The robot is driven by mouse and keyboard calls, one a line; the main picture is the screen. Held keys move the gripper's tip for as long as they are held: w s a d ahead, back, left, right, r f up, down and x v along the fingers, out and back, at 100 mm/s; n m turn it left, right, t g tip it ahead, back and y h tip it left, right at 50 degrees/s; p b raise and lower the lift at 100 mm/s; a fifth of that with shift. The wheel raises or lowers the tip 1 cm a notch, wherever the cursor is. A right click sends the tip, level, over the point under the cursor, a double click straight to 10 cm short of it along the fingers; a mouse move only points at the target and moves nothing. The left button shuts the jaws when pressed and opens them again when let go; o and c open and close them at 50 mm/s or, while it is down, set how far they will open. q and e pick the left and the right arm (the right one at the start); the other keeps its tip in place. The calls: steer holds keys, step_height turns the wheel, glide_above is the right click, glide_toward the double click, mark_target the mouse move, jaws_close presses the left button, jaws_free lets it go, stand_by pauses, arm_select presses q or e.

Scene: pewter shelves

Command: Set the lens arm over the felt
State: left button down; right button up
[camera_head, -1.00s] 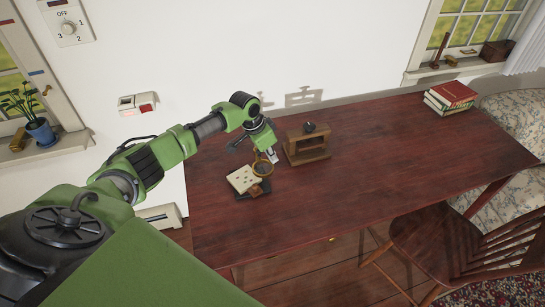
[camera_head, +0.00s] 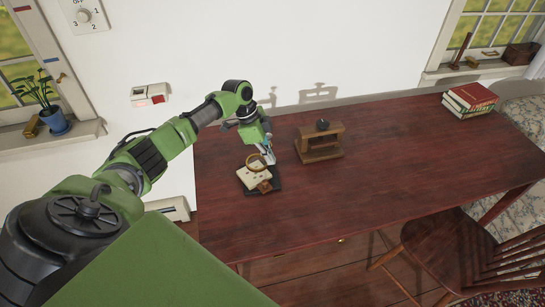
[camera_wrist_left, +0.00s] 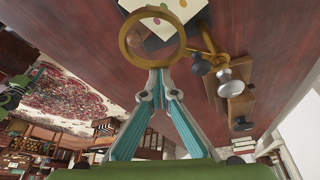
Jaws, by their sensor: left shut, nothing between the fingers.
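The lens arm's round brass ring (camera_head: 257,161) lies over the back part of a cream felt pad (camera_head: 250,178) with dark spots, on a dark base. In the left wrist view the ring (camera_wrist_left: 126,42) overlaps the pad (camera_wrist_left: 188,8), whose coloured spots show through and beside it. A brass rod with a knob (camera_wrist_left: 201,67) stands to the ring's right there. My left gripper (camera_head: 268,156) is shut and empty, at the ring's right side; in the wrist view its fingertips (camera_wrist_left: 158,76) are close below the ring. I cannot tell whether they touch. My right gripper is not in view.
A small wooden stand (camera_head: 333,153) with a dark knob on top is right of the gripper. A small brown block (camera_head: 265,187) is at the pad's front. Books (camera_head: 468,100) lie at the table's far right. The table's middle (camera_head: 400,165) is clear. A chair (camera_head: 455,245) stands in front.

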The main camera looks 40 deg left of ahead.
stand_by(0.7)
arm_select(q)
step_height(320, 180, up, 9)
steer(key=shift+w+d+r+b, duration=0.15)
steer(key=shift+d+r+b, duration=0.05)
steer(key=shift+b, duration=0.1)
